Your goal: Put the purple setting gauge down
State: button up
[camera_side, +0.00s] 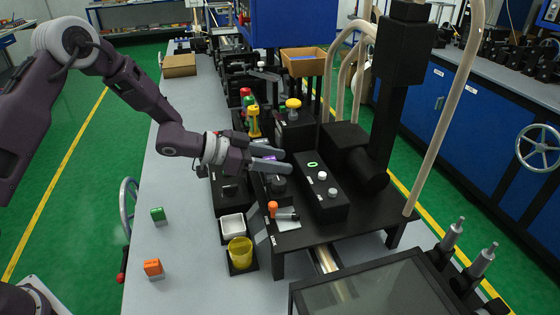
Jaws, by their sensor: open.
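My gripper (284,161) is at the middle of the view, above the black bench fixture. Its two grey fingers point right and are apart. A small patch of purple, which looks like the setting gauge (268,157), shows between the fingers. The fingers and the dark parts around hide most of it. I cannot tell whether it touches a finger or what it rests on.
A black box (327,205) with a green-lit ring and pale knobs stands just right. Nearer are an orange-capped part (273,208), a white tray (232,227) and a yellow cup (240,252). Green (158,215) and orange (153,268) blocks stand on the grey bench, mostly clear at left.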

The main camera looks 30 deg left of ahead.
jog(key=v, duration=1.1)
jog(key=s+a+r+n+t+y, duration=0.1)
jog(key=s+a+r+n+y, duration=0.55)
jog(key=r+y, duration=0.5)
jog(key=s+d+n+g+h, duration=0.1)
jog(key=s+g, duration=0.1)
jog(key=s, duration=1)
jog(key=s+d+n+g+h, duration=0.1)
jog(key=s+d+g, duration=0.1)
jog(key=s, duration=1.1)
jog(key=shift+s+d+f+g, duration=0.2)
jog(key=shift+d+f+g, duration=0.1)
jog(key=shift+f+g, duration=0.1)
jog(key=shift+n, duration=0.25)
